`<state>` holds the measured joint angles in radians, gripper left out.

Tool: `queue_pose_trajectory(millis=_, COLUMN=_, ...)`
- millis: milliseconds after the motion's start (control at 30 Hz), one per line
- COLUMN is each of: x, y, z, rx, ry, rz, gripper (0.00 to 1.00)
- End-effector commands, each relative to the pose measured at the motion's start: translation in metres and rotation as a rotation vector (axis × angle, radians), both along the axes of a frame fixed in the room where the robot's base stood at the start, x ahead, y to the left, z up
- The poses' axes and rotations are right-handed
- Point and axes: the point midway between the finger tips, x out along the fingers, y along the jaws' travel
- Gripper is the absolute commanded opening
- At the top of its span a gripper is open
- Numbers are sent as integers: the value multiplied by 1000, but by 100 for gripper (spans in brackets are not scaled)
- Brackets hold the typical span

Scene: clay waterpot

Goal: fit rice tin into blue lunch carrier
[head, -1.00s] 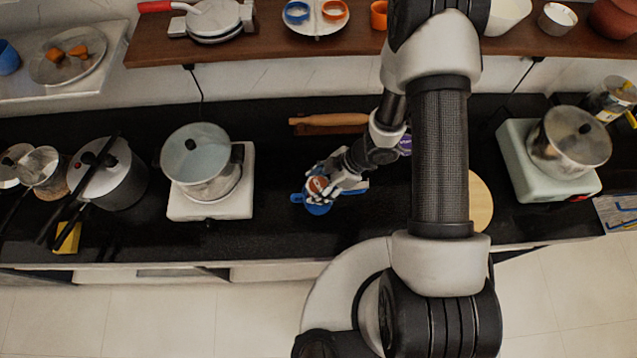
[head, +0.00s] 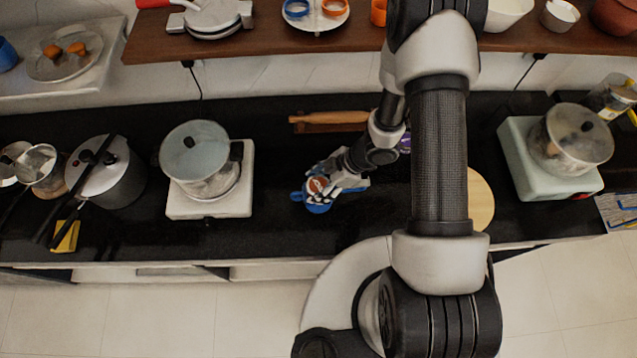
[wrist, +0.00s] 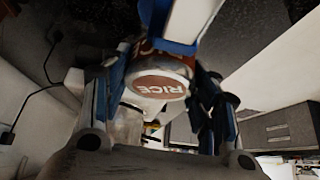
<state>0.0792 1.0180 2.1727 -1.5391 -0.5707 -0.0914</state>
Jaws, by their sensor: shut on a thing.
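The rice tin shows in the wrist view (wrist: 160,84) with its round brown "RICE" label facing the camera. My gripper (wrist: 155,95) is shut on the tin, one finger on each side. In the head view my gripper (head: 332,184) is low over the black counter, and a bit of the tin's brown top (head: 317,185) shows between the fingers. The blue lunch carrier (head: 318,207) is right beneath and around the tin, with a blue part reaching left. It also shows in the wrist view (wrist: 178,46). How deep the tin sits in the carrier is hidden.
A pot on a white stove (head: 210,206) stands to the left, and a pale green stove (head: 530,178) to the right. A rolling pin (head: 330,117) lies behind my gripper. A round wooden board (head: 481,200) is partly behind my arm. The counter's front edge is near.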

Motion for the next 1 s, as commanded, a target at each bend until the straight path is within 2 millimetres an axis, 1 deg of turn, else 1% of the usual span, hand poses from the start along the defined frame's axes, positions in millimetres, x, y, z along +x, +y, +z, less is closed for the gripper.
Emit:
queue_pose_trajectory(millis=100, x=0, y=0, z=-3, rx=1, ry=0, rz=0, gripper=24)
queue_pose_trajectory(millis=633, x=0, y=0, z=-4, rx=1, ry=0, rz=0, gripper=24)
queue_pose_trajectory(millis=1000, x=0, y=0, z=-15, rx=1, ry=1, rz=-1, gripper=24)
